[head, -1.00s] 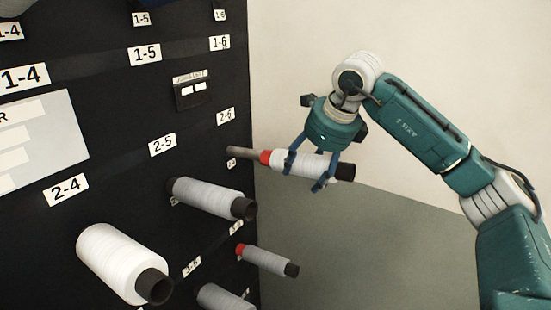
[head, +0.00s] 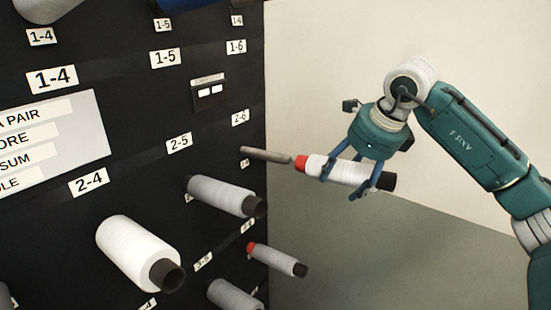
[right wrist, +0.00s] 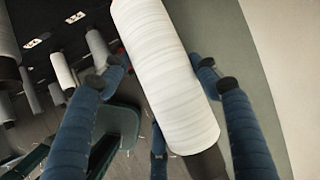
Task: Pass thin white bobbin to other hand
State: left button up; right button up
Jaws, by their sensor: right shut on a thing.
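The thin white bobbin (head: 343,170) has a red end on its left and a black end on its right in the head view. My right gripper (head: 350,178) is shut around its middle. The bobbin's red end is just off the tip of a bare grey peg (head: 266,154) on the black rack. In the right wrist view the white bobbin (right wrist: 165,70) lies between the blue fingers, its dark end at the bottom. My left gripper is not in view in the head view.
The black rack (head: 215,120) carries numbered labels and pegs with other bobbins. A thick white bobbin (head: 138,253), a grey bobbin (head: 220,196) and a thin red-ended bobbin (head: 277,260) stick out below.

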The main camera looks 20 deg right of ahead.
jog(key=s+a+f+n+g+b, duration=0.2)
jog(key=s+a+f+n+g, duration=0.2)
jog(key=s+a+f+n, duration=0.3)
jog(key=s+a+f+n+g+y+b, duration=0.1)
jog(key=s+a+f+n+g+b, duration=0.2)
jog(key=n, duration=1.7)
jog(key=s+a+f+g, duration=0.2)
jog(key=s+a+f, duration=0.3)
jog(key=s+f, duration=0.4)
jog(key=shift+s+a+f+n, duration=0.2)
jog(key=shift+s+f+n, duration=0.2)
jog(key=shift+f, duration=0.4)
